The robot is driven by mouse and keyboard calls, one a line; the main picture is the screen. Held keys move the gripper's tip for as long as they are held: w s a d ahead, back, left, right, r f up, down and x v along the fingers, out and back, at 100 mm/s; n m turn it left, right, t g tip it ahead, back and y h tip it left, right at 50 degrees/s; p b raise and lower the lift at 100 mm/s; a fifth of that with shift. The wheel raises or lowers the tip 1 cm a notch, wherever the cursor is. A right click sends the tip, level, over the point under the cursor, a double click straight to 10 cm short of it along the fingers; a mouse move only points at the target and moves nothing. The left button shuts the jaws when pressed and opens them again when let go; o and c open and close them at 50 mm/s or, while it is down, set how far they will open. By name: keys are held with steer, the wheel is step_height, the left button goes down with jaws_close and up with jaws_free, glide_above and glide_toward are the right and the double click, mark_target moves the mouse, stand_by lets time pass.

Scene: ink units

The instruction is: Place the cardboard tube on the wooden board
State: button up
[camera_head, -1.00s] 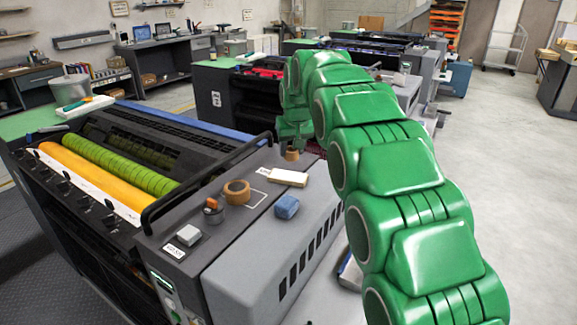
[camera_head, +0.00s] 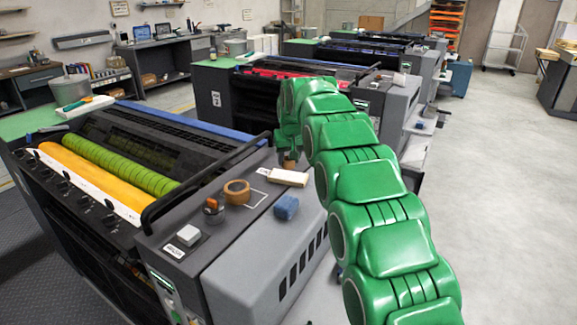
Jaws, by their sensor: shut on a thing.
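The cardboard tube (camera_head: 290,165) is a small brown cylinder under my gripper (camera_head: 289,159), at the far end of the machine's top. My gripper points down and is shut on the tube, hiding its upper part. The wooden board (camera_head: 288,178) is a pale, flat block on the machine's grey top. The tube's lower end shows just behind or over the board's far edge. I cannot tell whether it touches the board.
A brown tape roll (camera_head: 237,191), a blue block (camera_head: 286,207), a small orange-topped item (camera_head: 213,207) and a light-grey block (camera_head: 188,235) stand on the grey top. A black handrail (camera_head: 185,190) rises at the left. My green arm covers the right side.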

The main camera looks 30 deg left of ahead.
steer(key=shift+f, duration=1.65)
steer(key=shift+f, duration=0.1)
steer(key=o, duration=1)
steer(key=v, duration=1.2)
steer(key=shift+w, duration=0.1)
